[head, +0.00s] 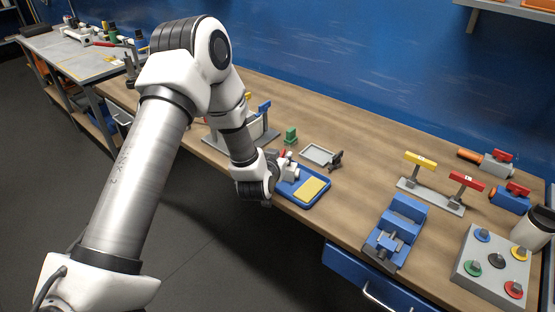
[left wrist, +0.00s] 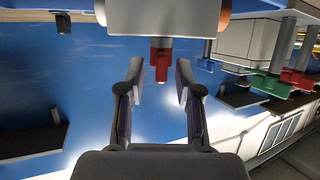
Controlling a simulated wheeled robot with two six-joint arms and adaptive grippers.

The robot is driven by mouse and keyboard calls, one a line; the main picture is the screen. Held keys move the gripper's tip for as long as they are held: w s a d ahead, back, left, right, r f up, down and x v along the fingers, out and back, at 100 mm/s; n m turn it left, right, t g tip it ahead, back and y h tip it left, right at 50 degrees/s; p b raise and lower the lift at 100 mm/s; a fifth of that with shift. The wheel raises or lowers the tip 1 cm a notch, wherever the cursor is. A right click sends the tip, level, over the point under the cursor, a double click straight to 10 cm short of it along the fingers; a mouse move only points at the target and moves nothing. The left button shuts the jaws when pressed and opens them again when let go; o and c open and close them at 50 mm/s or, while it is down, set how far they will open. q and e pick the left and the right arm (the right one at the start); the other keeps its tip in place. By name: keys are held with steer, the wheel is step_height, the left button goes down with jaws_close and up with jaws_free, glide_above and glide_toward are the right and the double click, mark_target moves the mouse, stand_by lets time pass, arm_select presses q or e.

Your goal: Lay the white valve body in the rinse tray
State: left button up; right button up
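The white valve body (head: 291,172) with a red handle is at the left edge of a blue tray (head: 322,194) in the head view, partly hidden by my left gripper (head: 276,172). The tray holds a yellow sponge-like block (head: 311,188). In the left wrist view, a white body (left wrist: 165,14) with a red part (left wrist: 160,62) and an orange end lies across the top, just beyond my left gripper (left wrist: 159,72). Its fingers are apart, with gaps beside the red part. I cannot tell which tray is the rinse tray. My right gripper is out of view.
A shallow grey tray (head: 318,154) and a green block (head: 290,136) are behind the blue tray. A blue fixture (head: 397,232), a stand with yellow and red handles (head: 432,196), other valves and a knob panel (head: 493,268) are to the right. Bare wood separates them.

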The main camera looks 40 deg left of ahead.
arm_select(q)
steer(key=b+v, duration=0.2)
steer(key=v, duration=1)
steer(key=s+d+f+m+g+h, duration=0.1)
steer(key=s+d+f+g, duration=0.1)
steer(key=s+f, duration=0.35)
steer(key=s+d+f+m+g+h, duration=0.1)
steer(key=s+d+f+g, duration=0.15)
steer(key=f, duration=0.55)
steer(key=s+d+f+g+h, duration=0.1)
steer(key=s+d+f+g, duration=0.2)
steer(key=f, duration=0.3)
steer(key=s+d+f+g, duration=0.1)
steer(key=s+f+g, duration=0.1)
steer(key=s+f, duration=0.2)
steer(key=s+d+f+m+g+h, duration=0.1)
steer(key=s+f, duration=0.4)
steer(key=s, duration=0.6)
steer(key=d+g, duration=0.1)
steer(key=g, duration=0.1)
steer(key=shift+d+g, duration=0.2)
steer(key=shift+g, duration=0.15)
